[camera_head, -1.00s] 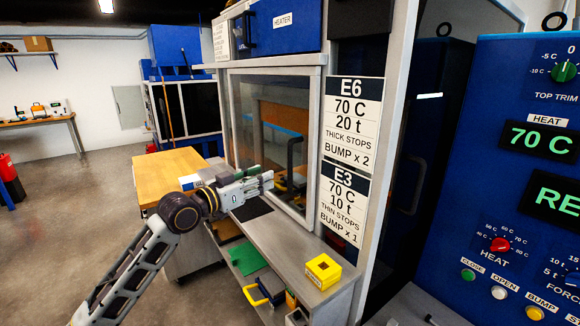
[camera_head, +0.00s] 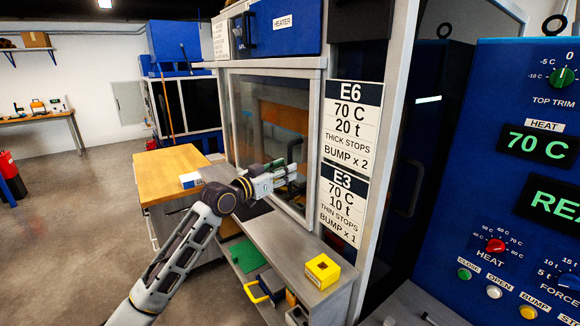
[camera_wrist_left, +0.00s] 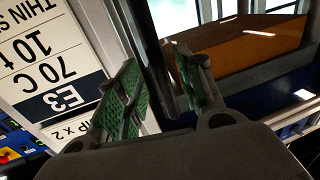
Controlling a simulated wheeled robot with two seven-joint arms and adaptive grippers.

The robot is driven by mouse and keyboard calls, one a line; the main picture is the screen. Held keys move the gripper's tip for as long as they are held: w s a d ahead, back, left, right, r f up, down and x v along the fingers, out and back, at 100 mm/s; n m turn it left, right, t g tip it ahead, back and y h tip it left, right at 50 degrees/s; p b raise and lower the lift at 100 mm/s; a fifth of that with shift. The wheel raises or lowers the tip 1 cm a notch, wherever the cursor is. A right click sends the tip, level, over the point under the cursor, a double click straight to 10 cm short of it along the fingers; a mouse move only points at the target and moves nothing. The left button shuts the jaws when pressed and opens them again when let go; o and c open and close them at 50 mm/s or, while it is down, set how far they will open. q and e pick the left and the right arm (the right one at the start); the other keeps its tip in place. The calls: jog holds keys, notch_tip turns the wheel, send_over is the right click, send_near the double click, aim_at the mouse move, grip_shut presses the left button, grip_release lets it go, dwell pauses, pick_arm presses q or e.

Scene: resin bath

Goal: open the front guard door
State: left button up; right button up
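The front guard door (camera_head: 242,118) is a clear panel in a grey frame, and it looks shut. Its dark upright handle (camera_head: 294,148) is at the panel's right side. My left gripper (camera_head: 290,172) is at the handle, with its fingers pointing right. In the left wrist view, the dark handle bar (camera_wrist_left: 153,50) stands between the two green-padded fingers of the left gripper (camera_wrist_left: 158,95). The fingers are apart, with a gap on the left side of the bar; whether the right finger touches it I cannot tell. My right gripper is not in view.
A grey bench below the door holds a yellow block (camera_head: 322,271). A label board (camera_head: 345,150) is right of the door, and a blue control panel (camera_head: 510,200) is at far right. A wooden-topped cart (camera_head: 170,170) stands behind my left arm. Open floor lies at left.

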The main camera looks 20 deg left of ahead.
aim_at(290, 190)
pick_arm(q)
jog(key=shift+x, duration=1.5)
grip_shut()
